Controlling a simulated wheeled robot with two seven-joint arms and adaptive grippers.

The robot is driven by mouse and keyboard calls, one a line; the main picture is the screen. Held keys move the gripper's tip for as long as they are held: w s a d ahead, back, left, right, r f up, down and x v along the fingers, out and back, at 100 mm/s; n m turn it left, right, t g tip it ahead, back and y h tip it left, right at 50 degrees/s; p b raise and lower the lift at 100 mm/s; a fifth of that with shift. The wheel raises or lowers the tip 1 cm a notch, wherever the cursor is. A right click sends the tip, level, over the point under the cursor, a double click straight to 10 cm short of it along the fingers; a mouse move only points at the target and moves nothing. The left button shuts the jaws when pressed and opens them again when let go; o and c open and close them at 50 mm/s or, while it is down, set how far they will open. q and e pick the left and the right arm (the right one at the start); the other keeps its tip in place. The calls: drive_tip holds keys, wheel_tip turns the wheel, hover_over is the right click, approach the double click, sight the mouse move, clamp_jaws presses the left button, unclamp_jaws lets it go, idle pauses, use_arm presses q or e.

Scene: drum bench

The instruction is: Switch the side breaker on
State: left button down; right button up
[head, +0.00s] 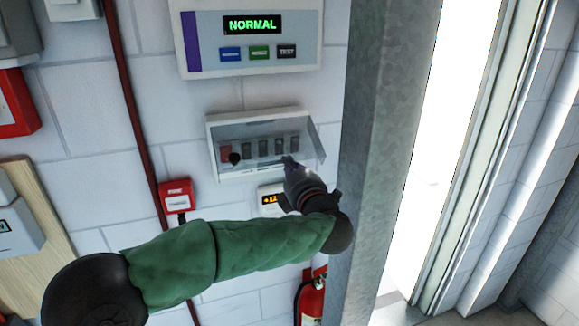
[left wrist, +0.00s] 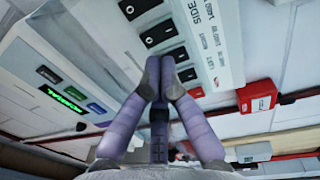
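The breaker box (head: 213,133) is a pale wall-mounted box with a row of several switches, one red (head: 226,155) at the left and the others dark. A clear grey cover shows at its right side. My left gripper (head: 289,161) is in front of the right end of the row. In the left wrist view its purple fingers (left wrist: 160,66) meet at the tips, close to a dark switch (left wrist: 178,53); I cannot tell whether they touch it. A label strip (left wrist: 215,45) beside the switches includes the word SIDE. Nothing is seen held. My right gripper is not in view.
A panel reading NORMAL (head: 252,25) with several buttons hangs above the box. A red fire call point (head: 177,196) is below left, and a fire extinguisher (head: 313,300) low down. A grey metal post (head: 385,130) stands close on the right.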

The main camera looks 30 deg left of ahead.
use_arm(q)
drive_tip(key=b+v, duration=0.1)
drive_tip(key=v, duration=0.7)
drive_tip(key=shift+f, duration=0.2)
drive_tip(key=shift+s, duration=0.1)
drive_tip(key=shift+a, duration=0.1)
